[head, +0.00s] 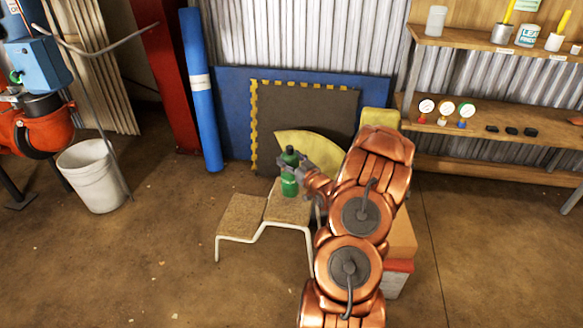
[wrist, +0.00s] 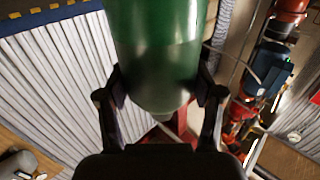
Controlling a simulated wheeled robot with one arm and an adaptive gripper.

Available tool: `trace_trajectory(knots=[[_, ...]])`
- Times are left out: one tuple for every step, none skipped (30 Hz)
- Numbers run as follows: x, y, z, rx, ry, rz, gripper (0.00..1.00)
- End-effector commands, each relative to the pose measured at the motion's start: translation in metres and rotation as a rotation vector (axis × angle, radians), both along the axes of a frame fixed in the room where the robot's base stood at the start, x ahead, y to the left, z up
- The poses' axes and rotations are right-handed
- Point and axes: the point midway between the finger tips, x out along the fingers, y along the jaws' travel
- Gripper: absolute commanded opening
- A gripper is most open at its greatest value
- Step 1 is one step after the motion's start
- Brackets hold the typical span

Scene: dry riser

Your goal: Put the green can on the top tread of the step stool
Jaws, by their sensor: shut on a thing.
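The green can (wrist: 160,55) is between the two dark fingers of my gripper (wrist: 162,88) in the wrist view, with a finger against each side. In the head view, green shows above and below my gripper (head: 291,170), and the lower green part (head: 289,186) appears upright over the back of the stool's top tread. I cannot tell whether it touches the tread. The step stool (head: 220,240) has white tube legs and two brown treads. The top tread (head: 290,210) is on the right, partly hidden by my arm. The lower tread (head: 241,215) is bare.
A yellow curved sheet (head: 310,142) and dark and blue panels lean behind the stool. A blue roll (head: 201,90) stands left of them. A box with a red band (head: 399,266) is beside my arm. A white bucket (head: 90,178) stands left. Floor left of the stool is clear.

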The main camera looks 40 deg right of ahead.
Motion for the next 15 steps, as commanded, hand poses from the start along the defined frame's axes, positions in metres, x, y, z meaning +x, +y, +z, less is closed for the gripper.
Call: trace_trajectory(knots=[[0.004, -0.005, -0.001, -0.001, -0.002, 0.000, 0.00], [0.005, -0.007, -0.001, 0.000, -0.002, 0.000, 0.00], [0.007, -0.009, -0.002, 0.001, -0.002, 0.000, 0.00], [0.008, -0.010, -0.002, 0.001, -0.002, 0.000, 0.00], [0.008, -0.011, -0.002, 0.001, -0.002, 0.000, 0.00], [0.009, -0.013, -0.002, 0.001, -0.002, 0.000, 0.00], [0.010, -0.013, -0.002, 0.002, -0.002, 0.000, 0.00], [0.010, -0.013, -0.003, 0.002, -0.002, 0.000, 0.00], [0.010, -0.014, -0.005, 0.002, -0.002, 0.000, 0.00], [0.010, -0.014, -0.008, 0.003, -0.002, 0.000, 0.00], [0.010, -0.013, -0.011, 0.003, -0.002, 0.000, 0.00], [0.010, -0.013, -0.017, 0.003, -0.001, 0.000, 0.00], [0.010, -0.013, -0.021, 0.003, -0.001, 0.000, 0.00], [0.010, -0.013, -0.025, 0.003, 0.000, 0.000, 0.00], [0.010, -0.013, -0.030, 0.002, 0.000, 0.000, 0.00]])
